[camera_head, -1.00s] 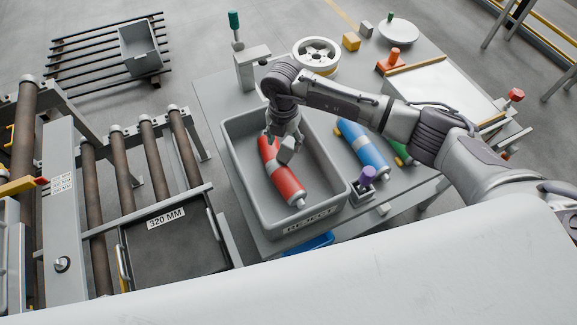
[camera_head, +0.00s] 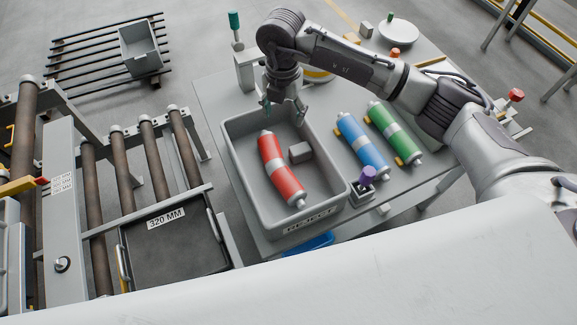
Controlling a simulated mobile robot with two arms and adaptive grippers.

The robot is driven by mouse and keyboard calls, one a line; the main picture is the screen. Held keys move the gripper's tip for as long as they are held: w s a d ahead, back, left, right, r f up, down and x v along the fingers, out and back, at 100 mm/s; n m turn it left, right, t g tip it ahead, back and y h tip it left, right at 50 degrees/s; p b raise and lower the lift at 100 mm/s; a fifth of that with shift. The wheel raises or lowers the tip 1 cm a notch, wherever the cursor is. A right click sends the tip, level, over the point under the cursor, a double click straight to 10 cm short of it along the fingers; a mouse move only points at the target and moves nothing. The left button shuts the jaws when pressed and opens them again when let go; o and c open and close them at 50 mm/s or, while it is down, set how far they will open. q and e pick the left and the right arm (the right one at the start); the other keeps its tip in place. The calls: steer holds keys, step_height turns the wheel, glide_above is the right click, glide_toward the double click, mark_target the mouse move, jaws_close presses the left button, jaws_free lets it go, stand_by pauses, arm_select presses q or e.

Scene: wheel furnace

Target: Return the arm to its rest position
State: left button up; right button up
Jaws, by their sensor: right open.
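My right gripper (camera_head: 285,110) is open and empty above the far end of the grey reject bin (camera_head: 236,172). A red cylinder (camera_head: 284,175) with a pale band, bent in the middle, lies in the bin. A small grey block (camera_head: 300,152) lies beside it. The gripper is apart from both. My right arm reaches in from the right, over the table, and hides part of the far table. My left gripper is not in view.
A blue cylinder (camera_head: 357,140) and a green cylinder (camera_head: 388,128) lie on the table (camera_head: 213,94) right of the bin. A purple-topped post (camera_head: 366,175) stands near the bin's right corner. A roller conveyor (camera_head: 155,155) is at left.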

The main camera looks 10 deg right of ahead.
steer(key=shift+r, duration=0.5)
